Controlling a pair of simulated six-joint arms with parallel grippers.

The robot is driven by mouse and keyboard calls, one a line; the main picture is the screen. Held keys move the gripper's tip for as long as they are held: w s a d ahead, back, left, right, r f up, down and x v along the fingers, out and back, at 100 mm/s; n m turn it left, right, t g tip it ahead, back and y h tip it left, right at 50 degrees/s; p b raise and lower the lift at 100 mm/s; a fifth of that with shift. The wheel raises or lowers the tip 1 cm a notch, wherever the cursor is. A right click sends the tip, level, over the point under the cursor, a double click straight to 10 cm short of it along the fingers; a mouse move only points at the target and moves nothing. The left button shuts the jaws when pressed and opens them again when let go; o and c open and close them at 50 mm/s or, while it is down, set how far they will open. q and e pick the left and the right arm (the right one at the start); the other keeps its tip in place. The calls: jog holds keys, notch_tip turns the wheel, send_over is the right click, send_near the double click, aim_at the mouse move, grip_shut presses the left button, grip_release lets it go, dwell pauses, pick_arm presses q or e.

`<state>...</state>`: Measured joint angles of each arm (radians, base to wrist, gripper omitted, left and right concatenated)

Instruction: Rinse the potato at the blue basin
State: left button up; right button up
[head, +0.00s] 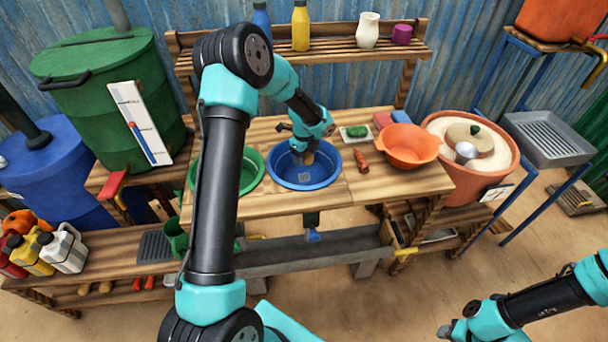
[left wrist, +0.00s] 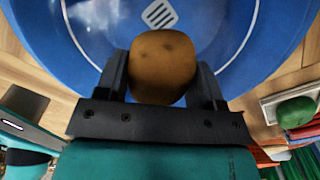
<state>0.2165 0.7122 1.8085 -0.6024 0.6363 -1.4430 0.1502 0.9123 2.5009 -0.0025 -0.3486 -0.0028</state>
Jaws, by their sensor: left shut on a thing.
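The blue basin (head: 318,182) is set in the wooden counter, in the middle of the head view. It fills the top of the left wrist view (left wrist: 50,32), where a pale slotted drain shows on its floor. My left gripper (head: 305,156) is over the basin and points down into it. In the left wrist view its two fingers (left wrist: 163,88) are shut on the brown potato (left wrist: 162,62), one on each side. The potato shows only as a small brown patch in the head view (head: 307,158). My right gripper (head: 447,330) is low at the right, far from the basin; its jaws are unclear.
A green basin (head: 254,180) is left of the blue one. To the right are a small tray with a green thing (head: 357,132), a brown item (head: 360,161) and an orange bowl (head: 410,158). Bottles and a vase (head: 368,30) stand on the back shelf.

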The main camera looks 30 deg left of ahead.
pick_arm(q)
jog(key=shift+r, duration=2.5)
dwell(0.7)
jog(key=shift+r, duration=2)
jog(key=s+d+r+n, duration=0.1)
jog(key=d+r+n, duration=0.2)
jog(key=d+n, duration=1.3)
jog(key=d, duration=0.4)
jog(key=shift+s+d, duration=0.2)
